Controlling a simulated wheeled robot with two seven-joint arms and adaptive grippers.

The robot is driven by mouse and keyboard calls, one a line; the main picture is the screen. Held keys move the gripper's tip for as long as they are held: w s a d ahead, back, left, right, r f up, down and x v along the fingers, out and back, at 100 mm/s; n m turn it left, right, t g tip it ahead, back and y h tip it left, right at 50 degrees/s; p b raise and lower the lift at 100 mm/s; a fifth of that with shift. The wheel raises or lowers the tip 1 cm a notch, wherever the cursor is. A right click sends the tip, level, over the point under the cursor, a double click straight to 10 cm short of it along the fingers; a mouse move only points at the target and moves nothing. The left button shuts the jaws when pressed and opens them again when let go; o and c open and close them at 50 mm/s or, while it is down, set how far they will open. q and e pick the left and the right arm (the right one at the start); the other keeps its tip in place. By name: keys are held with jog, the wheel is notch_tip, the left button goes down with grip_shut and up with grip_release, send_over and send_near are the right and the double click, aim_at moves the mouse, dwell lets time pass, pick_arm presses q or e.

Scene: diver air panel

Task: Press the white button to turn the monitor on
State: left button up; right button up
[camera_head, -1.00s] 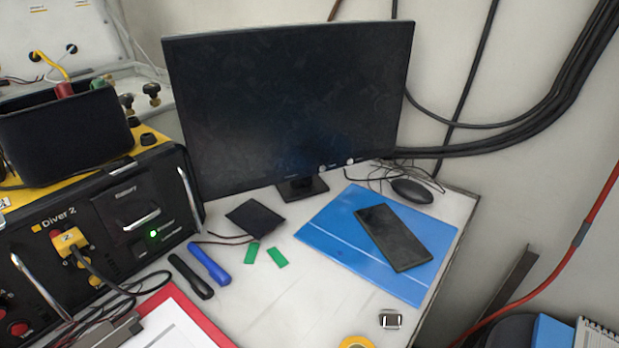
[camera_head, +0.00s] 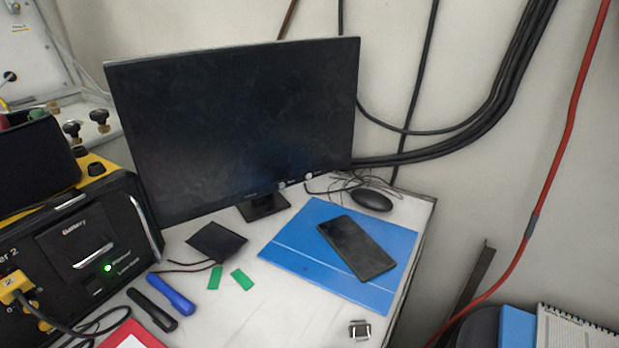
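The monitor (camera_head: 235,120) stands at the back of the white table, and its screen is dark. Two small round white buttons sit on its lower bezel towards the right, one button (camera_head: 282,185) left of the other button (camera_head: 308,176). The labels beside them are too small to read. The monitor's stand (camera_head: 262,205) rests on the table. Neither of my grippers shows in the head view, so their states are not visible.
A blue folder (camera_head: 290,250) with a black phone (camera_head: 357,248) lies in front of the monitor. A black mouse (camera_head: 372,200) and loose cables lie right of it. The black Diver 2 panel (camera_head: 60,250) stands at left. A red hose (camera_head: 560,130) hangs at right.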

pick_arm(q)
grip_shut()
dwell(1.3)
